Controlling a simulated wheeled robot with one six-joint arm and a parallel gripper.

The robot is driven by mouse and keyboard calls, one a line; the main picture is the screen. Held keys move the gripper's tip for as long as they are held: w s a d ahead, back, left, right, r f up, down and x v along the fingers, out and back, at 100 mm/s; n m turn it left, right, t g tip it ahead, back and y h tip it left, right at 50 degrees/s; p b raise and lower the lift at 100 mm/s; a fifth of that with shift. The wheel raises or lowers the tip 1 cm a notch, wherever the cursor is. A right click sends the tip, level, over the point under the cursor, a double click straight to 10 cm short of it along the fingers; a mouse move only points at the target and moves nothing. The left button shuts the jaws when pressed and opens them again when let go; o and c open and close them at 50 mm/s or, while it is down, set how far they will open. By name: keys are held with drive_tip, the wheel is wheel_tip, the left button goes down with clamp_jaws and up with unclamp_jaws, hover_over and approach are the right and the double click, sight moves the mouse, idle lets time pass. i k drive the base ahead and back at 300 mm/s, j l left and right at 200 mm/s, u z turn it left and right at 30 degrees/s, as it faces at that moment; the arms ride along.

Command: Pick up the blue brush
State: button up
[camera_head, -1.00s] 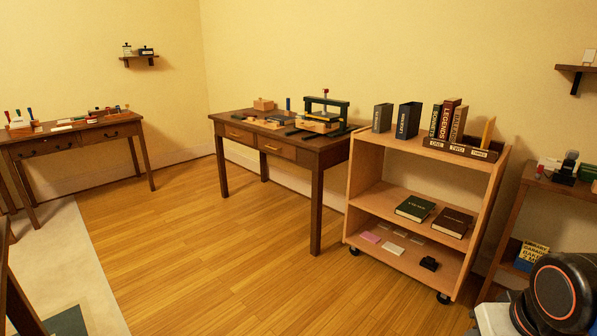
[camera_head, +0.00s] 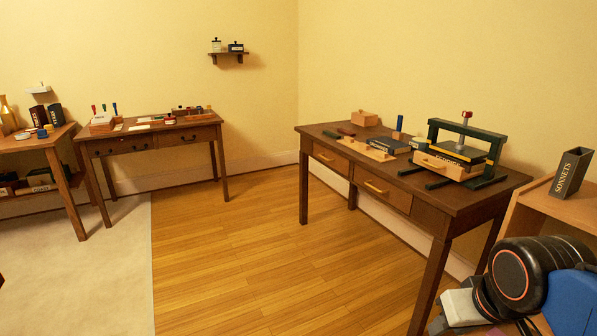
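I cannot single out the blue brush for certain. Another thin blue-topped handle (camera_head: 115,108) stands by the wooden holder on the desk at the back left, beside a red and a green one. Both are too small to tell whether they are brushes. Parts of my arm fill the lower right corner, but my gripper's fingers do not show.
A green-framed press (camera_head: 465,142) stands on the press table. A wooden shelf unit with a dark book (camera_head: 571,173) is at the right, close behind my arm. A table with books (camera_head: 50,145) stands far left. The wood floor (camera_head: 240,250) in the middle is clear.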

sight(399, 121)
drive_tip(key=i+j, duration=0.1)
drive_tip(key=i, duration=0.45)
drive_tip(key=i+z, duration=0.1)
drive_tip(key=i, duration=0.4)
drive_tip(key=i+j, duration=0.2)
drive_tip(key=i, duration=0.35)
